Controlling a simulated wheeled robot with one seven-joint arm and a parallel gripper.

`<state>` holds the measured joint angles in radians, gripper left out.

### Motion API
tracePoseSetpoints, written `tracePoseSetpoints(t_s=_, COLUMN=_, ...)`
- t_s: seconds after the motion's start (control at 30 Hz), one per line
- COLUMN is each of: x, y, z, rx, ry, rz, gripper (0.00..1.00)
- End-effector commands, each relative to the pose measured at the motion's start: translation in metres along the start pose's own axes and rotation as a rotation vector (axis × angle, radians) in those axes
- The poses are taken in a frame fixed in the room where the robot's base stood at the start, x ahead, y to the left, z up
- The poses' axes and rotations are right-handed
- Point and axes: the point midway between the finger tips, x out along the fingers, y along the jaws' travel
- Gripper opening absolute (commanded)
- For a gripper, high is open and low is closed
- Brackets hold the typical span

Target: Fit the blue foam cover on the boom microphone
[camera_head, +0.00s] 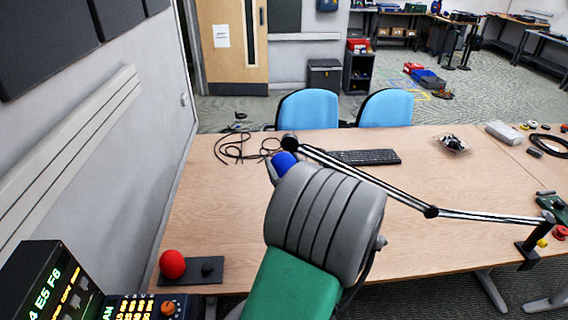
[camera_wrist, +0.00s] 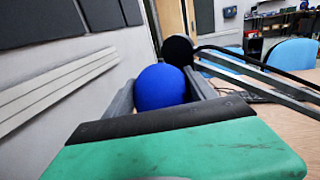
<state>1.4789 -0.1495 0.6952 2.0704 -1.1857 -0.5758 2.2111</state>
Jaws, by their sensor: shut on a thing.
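The blue foam cover (camera_wrist: 162,86) is a round ball held between the two grey fingers of my gripper (camera_wrist: 160,92) in the wrist view. It also shows beyond my wrist in the head view (camera_head: 284,162). My gripper is shut on it, above the table. The boom microphone's dark head (camera_wrist: 178,50) is just beyond the cover in the wrist view, slightly to its right. In the head view the head (camera_head: 290,143) is at the left end of the jointed boom arm (camera_head: 375,183). I cannot tell whether cover and microphone touch. My wrist hides part of the cover.
A red foam ball (camera_head: 172,264) sits on a dark base at the table's (camera_head: 220,210) front left. Loose black cables (camera_head: 236,148) and a keyboard (camera_head: 366,157) lie behind. The boom arm crosses to a clamp (camera_head: 527,252) at the right. A wall (camera_head: 90,170) bounds the left side.

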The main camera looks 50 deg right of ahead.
Motion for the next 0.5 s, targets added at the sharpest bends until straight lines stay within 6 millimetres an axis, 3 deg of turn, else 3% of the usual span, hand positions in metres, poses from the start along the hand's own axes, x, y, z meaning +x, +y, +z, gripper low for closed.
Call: tracePoseSetpoints(t_s=0.5, x=0.0000, y=0.0000, z=-0.0075, rx=0.000, ry=0.000, rz=0.000, gripper=0.27)
